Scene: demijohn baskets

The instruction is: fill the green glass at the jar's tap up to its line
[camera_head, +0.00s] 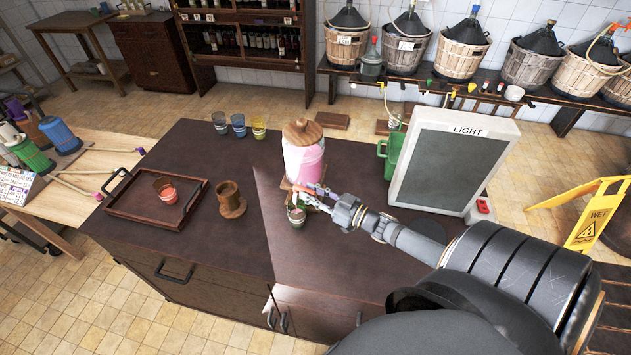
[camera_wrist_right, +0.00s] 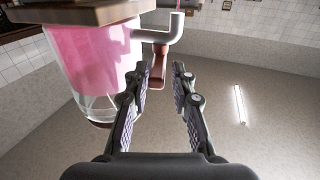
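The jar (camera_head: 303,160) of pink liquid has a wooden lid and stands on the dark counter. Its grey tap (camera_wrist_right: 168,35) with a red handle (camera_wrist_right: 158,72) shows in the right wrist view, which looks upside down. A thin pink line (camera_wrist_right: 178,5) shows at the spout's mouth. The green glass (camera_head: 297,217) stands below the tap in the head view; its line and level are too small to read. My right gripper (camera_head: 312,197) is at the tap, also in the wrist view (camera_wrist_right: 160,75), fingers apart on either side of the red handle. My left gripper is out of view.
A light panel (camera_head: 450,160) stands right of the jar, with a green container (camera_head: 390,152) behind it. A tray (camera_head: 140,205) with a red glass (camera_head: 168,195) and a wooden cup (camera_head: 231,201) are on the left. Clear, blue and yellow glasses (camera_head: 239,126) stand behind.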

